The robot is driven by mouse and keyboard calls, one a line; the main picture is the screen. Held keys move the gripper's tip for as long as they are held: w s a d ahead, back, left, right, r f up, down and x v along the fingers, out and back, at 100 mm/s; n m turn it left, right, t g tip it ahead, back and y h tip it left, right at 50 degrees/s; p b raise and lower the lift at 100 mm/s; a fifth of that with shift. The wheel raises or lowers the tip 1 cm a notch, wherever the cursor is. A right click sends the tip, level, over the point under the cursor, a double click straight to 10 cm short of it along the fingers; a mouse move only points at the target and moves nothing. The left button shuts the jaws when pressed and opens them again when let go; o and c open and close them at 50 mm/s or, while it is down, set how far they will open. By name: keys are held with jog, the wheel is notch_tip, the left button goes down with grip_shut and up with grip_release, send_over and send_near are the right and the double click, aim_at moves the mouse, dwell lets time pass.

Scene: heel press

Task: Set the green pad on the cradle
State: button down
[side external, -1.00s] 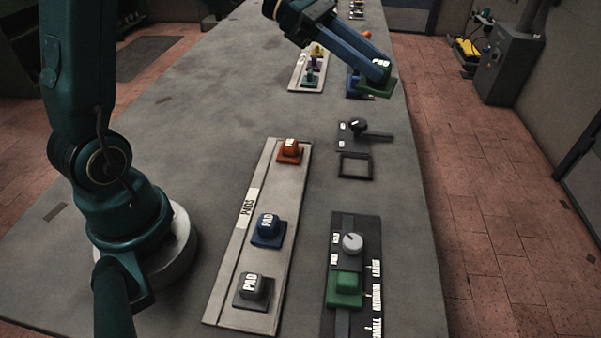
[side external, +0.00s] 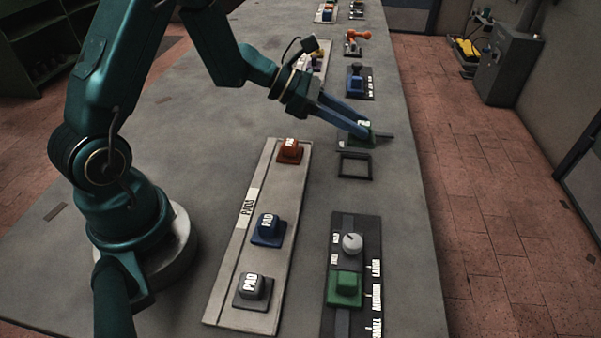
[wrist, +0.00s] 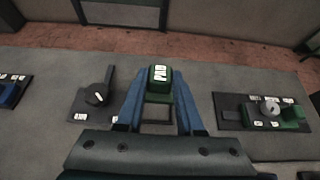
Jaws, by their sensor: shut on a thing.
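The green pad (side external: 363,131) has a white label on top and is held between the blue fingers of my gripper (side external: 349,121). It appears raised above the bench, in front of the plate with a black lever. In the wrist view the pad (wrist: 161,76) sits between the fingertips of my gripper (wrist: 160,92). A dark, empty square frame (side external: 354,179), which looks like the cradle, lies on the bench just nearer the camera than the pad. In the wrist view the frame (wrist: 156,121) shows between the fingers, partly covered.
A pale rack (side external: 222,285) holds an orange pad (side external: 289,151), a blue pad (side external: 267,231) and a grey pad (side external: 252,288). A dark panel (side external: 371,233) carries a dial (side external: 352,243) and a green block (side external: 345,287). The lever plate (wrist: 77,107) is left of the fingers.

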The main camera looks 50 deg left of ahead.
jog(key=shift+f, duration=3)
jog(key=shift+f, duration=0.25)
jog(key=shift+c, duration=2.3)
grip_release()
jog(key=shift+v, duration=2.55)
